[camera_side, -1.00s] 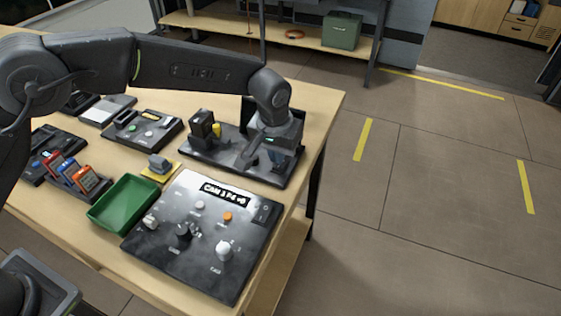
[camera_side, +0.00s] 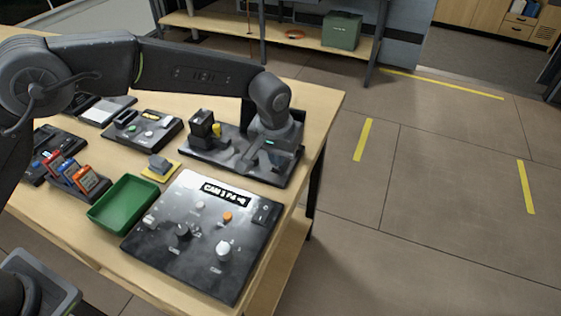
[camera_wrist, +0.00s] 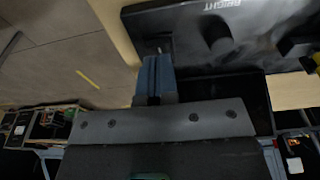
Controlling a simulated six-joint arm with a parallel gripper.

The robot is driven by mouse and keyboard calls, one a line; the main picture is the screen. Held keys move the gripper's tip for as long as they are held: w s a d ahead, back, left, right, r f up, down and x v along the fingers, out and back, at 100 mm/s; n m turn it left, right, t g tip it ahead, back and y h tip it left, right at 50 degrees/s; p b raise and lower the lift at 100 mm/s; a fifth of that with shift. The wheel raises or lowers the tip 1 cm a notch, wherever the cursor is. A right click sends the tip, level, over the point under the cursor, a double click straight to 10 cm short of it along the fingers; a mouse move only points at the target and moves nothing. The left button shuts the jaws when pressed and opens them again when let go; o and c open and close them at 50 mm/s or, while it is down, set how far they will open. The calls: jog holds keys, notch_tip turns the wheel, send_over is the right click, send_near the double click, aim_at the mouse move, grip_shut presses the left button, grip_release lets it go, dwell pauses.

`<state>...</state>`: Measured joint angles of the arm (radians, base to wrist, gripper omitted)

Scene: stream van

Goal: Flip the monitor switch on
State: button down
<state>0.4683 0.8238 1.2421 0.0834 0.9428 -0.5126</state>
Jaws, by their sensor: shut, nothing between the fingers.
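The black monitor panel (camera_side: 222,165) lies at the table's right back edge. It also fills the upper right of the wrist view (camera_wrist: 190,22), with a "BRIGHT" label and a dark knob (camera_wrist: 217,38). My gripper (camera_side: 243,166) is shut and empty, low over the panel's front right part. In the wrist view my blue-grey fingertips (camera_wrist: 154,62) are together beside the panel's near edge. A small pale metal piece (camera_wrist: 159,49) shows just past the tips; it may be the switch lever, but its position and any contact are unclear.
A camera control panel (camera_side: 190,255) with knobs, buttons and a display sits in front. A green tray (camera_side: 123,204), a card rack (camera_side: 80,180) and another dark panel (camera_side: 143,130) lie to the left. The floor right of the table is open.

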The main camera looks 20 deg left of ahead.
jog(key=shift+f, duration=0.85)
dwell(0.3)
jog(key=shift+r, duration=3.55)
jog(key=s+a+r+t, duration=0.2)
jog(key=s+a+r, duration=0.8)
jog(key=a+r, duration=0.4)
jog(key=s+a+f+t, duration=0.1)
jog(key=s+a, duration=0.4)
jog(key=s, duration=0.4)
jog(key=s+a, duration=0.5)
jog(key=s, duration=0.5)
jog(key=shift+f+t, duration=0.4)
